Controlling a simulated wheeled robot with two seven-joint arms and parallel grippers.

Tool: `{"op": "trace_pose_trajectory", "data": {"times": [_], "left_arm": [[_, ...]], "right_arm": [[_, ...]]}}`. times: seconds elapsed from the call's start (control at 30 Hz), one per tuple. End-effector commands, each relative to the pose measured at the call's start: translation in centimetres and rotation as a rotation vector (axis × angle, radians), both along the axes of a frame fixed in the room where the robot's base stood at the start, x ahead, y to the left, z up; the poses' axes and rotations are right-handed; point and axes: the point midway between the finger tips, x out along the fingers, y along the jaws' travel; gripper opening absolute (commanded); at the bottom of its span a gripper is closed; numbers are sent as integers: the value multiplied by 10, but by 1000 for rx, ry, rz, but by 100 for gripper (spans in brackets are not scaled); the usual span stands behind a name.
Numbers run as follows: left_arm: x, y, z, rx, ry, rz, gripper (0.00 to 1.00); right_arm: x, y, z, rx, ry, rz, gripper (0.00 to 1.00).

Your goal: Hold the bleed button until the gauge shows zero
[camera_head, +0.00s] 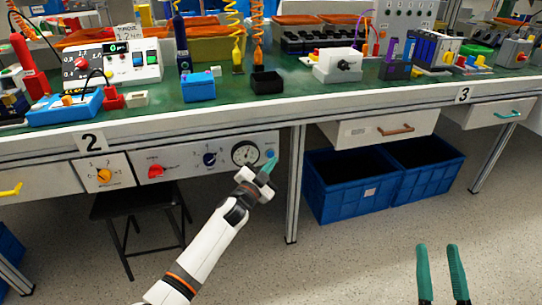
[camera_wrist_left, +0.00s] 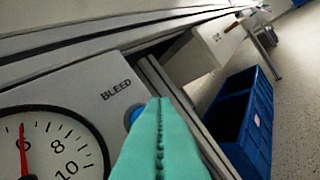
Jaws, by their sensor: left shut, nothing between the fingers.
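The blue bleed button (camera_head: 270,154) is at the right end of the white panel under the bench, beside the round gauge (camera_head: 245,153). In the left wrist view the button (camera_wrist_left: 134,115) is mostly hidden behind my fingertips, under the word BLEED. My left gripper (camera_head: 268,166) is shut and empty, its teal fingertips (camera_wrist_left: 160,104) at the button; I cannot tell if they press it. The gauge (camera_wrist_left: 45,150) shows in part; its red needle points up in the tilted picture, off the 8 and 10 marks. My right gripper (camera_head: 441,258) is open and empty.
The panel also carries a red knob (camera_head: 155,171) and a dark blue knob (camera_head: 209,159). A table leg (camera_head: 295,185) stands just right of the panel. Blue crates (camera_head: 352,203) sit beyond it, below a drawer (camera_head: 375,130). A dark stool (camera_head: 130,205) stands below the panel.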

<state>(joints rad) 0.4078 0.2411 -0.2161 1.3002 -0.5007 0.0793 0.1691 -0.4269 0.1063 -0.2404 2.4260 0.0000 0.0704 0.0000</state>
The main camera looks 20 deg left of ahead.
Motion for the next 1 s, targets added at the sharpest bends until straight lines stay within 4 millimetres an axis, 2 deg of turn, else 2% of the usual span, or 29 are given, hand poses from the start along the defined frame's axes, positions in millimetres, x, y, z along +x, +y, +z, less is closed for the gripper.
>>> {"op": "trace_pose_trajectory", "data": {"times": [1.0], "left_arm": [[7,5,0,0,1,1,0]], "right_arm": [[-2,-1,4,7,-25,0,36]]}}
